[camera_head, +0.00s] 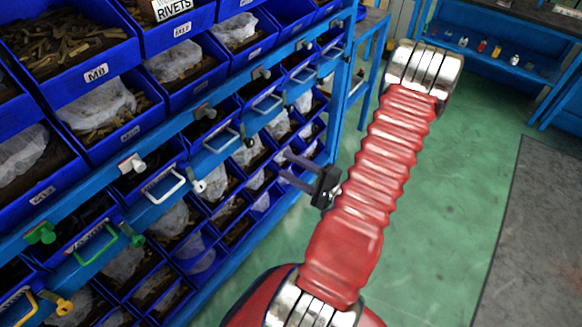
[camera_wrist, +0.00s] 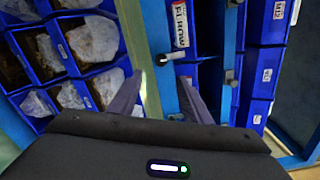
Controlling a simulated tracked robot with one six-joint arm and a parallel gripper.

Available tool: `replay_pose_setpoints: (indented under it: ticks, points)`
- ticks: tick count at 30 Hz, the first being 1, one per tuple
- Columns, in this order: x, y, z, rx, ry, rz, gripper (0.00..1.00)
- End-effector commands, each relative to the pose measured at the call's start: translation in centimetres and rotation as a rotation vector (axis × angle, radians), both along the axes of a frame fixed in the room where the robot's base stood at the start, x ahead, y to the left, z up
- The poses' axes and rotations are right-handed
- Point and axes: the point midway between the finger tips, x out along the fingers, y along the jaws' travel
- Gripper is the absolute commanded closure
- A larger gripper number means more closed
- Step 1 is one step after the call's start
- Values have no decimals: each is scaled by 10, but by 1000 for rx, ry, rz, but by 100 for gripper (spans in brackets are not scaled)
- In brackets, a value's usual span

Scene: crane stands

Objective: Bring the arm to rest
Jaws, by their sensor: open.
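My red ribbed arm (camera_head: 375,165) stands raised on the right half of the head view, with a silvery joint at its top. My gripper (camera_head: 285,168) shows left of the arm, its dark fingers pointing left toward the blue bin rack (camera_head: 345,95). In the wrist view my gripper (camera_wrist: 160,84) has its two fingers spread apart with nothing held between them. A blue rack post and a small dark knob (camera_wrist: 162,60) show beyond the fingers. I cannot tell how far the fingertips are from the rack.
Blue bins (camera_head: 95,75) with bagged parts fill the left. Handles stick out along the rails, among them a white one (camera_head: 163,186), a green one (camera_head: 95,243) and a yellow one (camera_head: 22,303). A blue bench (camera_head: 480,58) stands at the back right. Green floor (camera_head: 455,210) is clear.

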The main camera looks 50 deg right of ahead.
Motion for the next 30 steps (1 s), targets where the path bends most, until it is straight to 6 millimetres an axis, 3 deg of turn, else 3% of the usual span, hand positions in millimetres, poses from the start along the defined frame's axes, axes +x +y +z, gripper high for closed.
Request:
replay_pose_setpoints:
  ticks: [20, 23, 30]
  points:
    - [0, 1, -3, 71, 16, 2, 56]
    - [-1, 12, -10, 153, 48, 42, 56]
    - [-12, 64, -25, 355, 186, 230, 56]
